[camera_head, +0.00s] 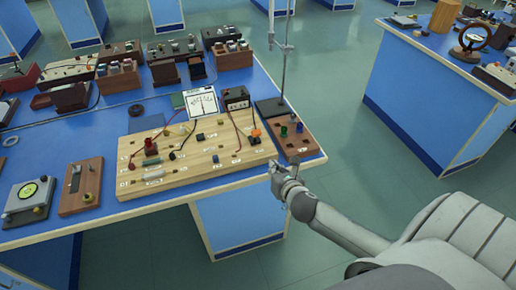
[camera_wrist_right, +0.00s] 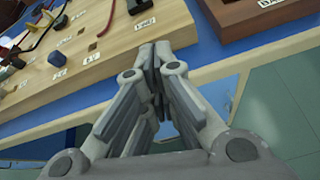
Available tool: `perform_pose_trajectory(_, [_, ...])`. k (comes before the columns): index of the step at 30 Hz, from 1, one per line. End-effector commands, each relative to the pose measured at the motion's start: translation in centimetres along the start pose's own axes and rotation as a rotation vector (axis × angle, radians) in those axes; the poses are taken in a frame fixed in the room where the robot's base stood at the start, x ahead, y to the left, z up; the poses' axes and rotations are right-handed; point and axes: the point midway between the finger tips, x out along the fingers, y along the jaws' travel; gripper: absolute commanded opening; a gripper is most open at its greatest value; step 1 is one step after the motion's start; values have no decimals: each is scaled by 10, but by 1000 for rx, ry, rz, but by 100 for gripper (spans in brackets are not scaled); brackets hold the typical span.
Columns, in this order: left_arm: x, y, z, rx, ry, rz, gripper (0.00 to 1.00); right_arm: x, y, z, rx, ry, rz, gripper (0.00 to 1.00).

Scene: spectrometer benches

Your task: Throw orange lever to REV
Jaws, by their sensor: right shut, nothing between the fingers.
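An orange-topped lever (camera_head: 256,133) stands near the right end of the pale wooden circuit board (camera_head: 225,160) in the head view. The lever is small there, and I cannot read the REV label or tell which way it is thrown. My right gripper (camera_head: 277,168) is at the bench's front edge, near the board's right front corner and apart from the lever. In the right wrist view the same gripper (camera_wrist_right: 157,48) is shut and empty, its tips close to the board's front edge (camera_wrist_right: 120,58). My left gripper is not in view.
A brown board (camera_head: 299,144) with green and blue knobs sits just right of the wooden board. A retort stand (camera_head: 284,60) rises behind it. A meter (camera_head: 202,103) and a black box (camera_head: 236,98) stand behind the board. Open floor (camera_head: 345,120) lies right of the bench.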

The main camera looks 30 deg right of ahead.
Motion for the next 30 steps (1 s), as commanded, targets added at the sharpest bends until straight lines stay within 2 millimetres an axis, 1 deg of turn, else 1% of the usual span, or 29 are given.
perform_pose_trajectory(1, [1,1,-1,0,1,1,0,-3,4,12,-44,-23,8,0])
perform_pose_trajectory(3, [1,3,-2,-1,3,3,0,-7,9,25,-100,-49,15,0])
perform_pose_trajectory(6, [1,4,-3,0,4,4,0,-11,14,39,-159,-76,20,0])
perform_pose_trajectory(8, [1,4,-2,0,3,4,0,-13,16,43,-178,-85,21,0])
perform_pose_trajectory(21, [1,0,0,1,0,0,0,-11,16,46,-188,-90,21,0])
perform_pose_trajectory(26, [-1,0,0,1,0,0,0,2,17,47,-185,-90,20,0])
perform_pose_trajectory(30, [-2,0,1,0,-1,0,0,22,17,49,-185,-90,20,0])
